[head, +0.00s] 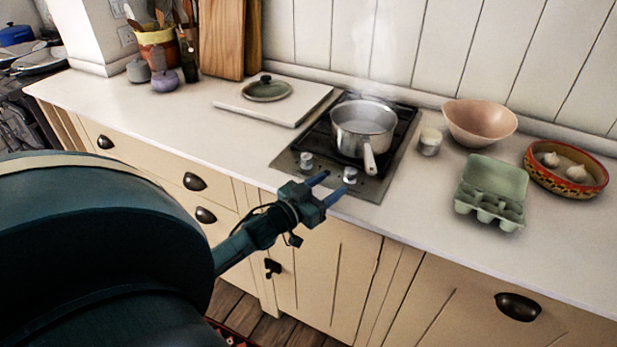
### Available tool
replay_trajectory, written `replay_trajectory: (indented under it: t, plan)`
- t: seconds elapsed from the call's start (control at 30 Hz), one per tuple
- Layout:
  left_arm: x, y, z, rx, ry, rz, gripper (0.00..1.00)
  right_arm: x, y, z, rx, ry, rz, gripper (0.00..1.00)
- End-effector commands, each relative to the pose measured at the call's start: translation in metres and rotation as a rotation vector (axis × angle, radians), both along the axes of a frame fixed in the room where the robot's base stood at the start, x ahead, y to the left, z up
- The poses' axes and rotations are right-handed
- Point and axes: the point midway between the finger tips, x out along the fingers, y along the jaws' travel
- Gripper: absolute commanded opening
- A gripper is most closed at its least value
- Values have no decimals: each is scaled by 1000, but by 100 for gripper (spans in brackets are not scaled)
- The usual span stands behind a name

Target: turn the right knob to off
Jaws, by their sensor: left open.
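The right knob (350,175) is a small silver knob at the front right of the cooktop (285,161). The left knob (306,160) sits to its left on the same front panel. A steel saucepan (362,128) stands on the cooktop with steam above it, its handle pointing toward the right knob. My left gripper (334,182) is open, with its blue fingertips at the cooktop's front edge, close to the right knob. I cannot tell whether a fingertip touches the knob. The knob's pointer mark is too small to read. My right gripper is out of view.
Right of the cooktop are a small pale jar (430,142), a pink bowl (480,122), a green egg carton (491,193) and a patterned dish (567,168) with garlic. A lid (268,89) lies on a white board (290,108) to the left. The counter's left part is mostly clear.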

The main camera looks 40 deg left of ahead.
Motion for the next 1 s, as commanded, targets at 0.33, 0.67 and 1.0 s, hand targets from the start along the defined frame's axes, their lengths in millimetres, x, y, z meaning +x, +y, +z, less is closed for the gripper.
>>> replay_trajectory:
  t: [0.33, 0.67, 1.0]
  plan:
    - [-57, 5, -1, 0, 2, -1, 50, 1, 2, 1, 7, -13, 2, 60]
    - [-66, 6, 1, 1, -2, -1, 50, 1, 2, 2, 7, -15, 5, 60]
    - [-66, 6, 0, 1, -1, -1, 50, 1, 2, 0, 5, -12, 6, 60]
